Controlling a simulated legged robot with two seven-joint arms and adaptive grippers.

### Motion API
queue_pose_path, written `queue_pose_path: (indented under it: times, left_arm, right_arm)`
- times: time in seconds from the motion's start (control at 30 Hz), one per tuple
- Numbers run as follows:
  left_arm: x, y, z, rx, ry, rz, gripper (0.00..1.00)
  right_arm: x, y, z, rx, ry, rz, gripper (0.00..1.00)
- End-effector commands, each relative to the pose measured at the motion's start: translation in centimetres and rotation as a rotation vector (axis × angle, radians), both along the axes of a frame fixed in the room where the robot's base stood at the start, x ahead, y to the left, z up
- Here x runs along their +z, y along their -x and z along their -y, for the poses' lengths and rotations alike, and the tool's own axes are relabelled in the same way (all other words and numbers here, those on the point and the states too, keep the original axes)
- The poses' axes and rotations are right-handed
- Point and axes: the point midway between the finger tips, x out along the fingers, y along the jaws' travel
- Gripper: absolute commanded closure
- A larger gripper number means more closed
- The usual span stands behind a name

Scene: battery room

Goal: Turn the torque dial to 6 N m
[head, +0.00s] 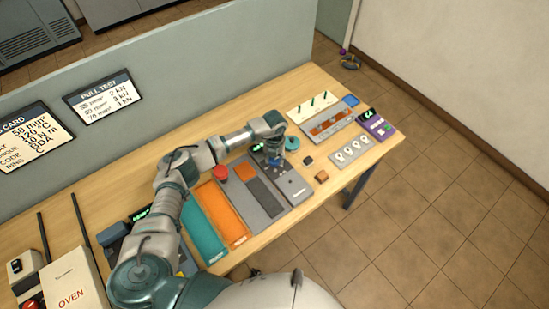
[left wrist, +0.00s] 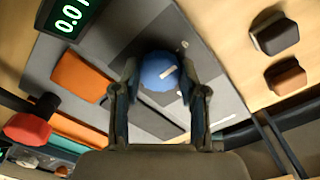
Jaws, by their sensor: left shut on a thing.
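The blue torque dial (left wrist: 158,72) has a pale pointer mark and sits on a grey panel (left wrist: 205,50). My left gripper (left wrist: 160,85) points down at it, with one finger on each side, and is shut on the dial. In the head view my left gripper (head: 273,158) is over the far part of the grey panel (head: 291,187) and mostly hides the dial. A dark display with green digits (left wrist: 70,15) is beside the dial; it seems to read 0.0, partly cut off at the edge. My right gripper is not in view.
A red button (head: 221,173) and an orange block (head: 245,171) are left of the gripper. Orange (head: 222,214) and teal (head: 203,230) trays lie nearer. A teal round thing (head: 292,143) and two small blocks, dark (head: 308,160) and brown (head: 321,177), are to the right.

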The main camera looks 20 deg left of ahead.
Motion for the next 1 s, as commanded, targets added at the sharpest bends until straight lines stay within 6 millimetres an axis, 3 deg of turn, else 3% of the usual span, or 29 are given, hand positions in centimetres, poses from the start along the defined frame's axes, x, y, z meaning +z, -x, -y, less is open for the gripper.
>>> queue_pose_path:
  times: [0.3,0.33,0.43,0.77,0.87,1.0]
  left_arm:
    - [0.2,-0.2,-0.1,0.005,0.001,0.007,0.93]
    - [0.2,-0.2,-0.1,0.005,0.001,0.007,0.55]
    - [0.2,-0.2,0.0,0.004,0.001,0.006,0.33]
    - [0.3,-0.1,0.0,0.002,0.001,0.003,0.33]
    - [1.3,-0.2,0.0,0.001,0.002,0.005,0.33]
    - [4.1,-0.2,-0.1,0.002,0.001,0.007,0.33]
  right_arm:
    - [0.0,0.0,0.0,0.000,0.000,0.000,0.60]
    - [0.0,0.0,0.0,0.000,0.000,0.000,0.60]
    - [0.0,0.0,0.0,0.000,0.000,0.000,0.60]
    - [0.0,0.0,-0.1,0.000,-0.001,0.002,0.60]
    - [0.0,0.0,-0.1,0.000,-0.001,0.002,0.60]
    - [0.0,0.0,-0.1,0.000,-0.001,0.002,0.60]
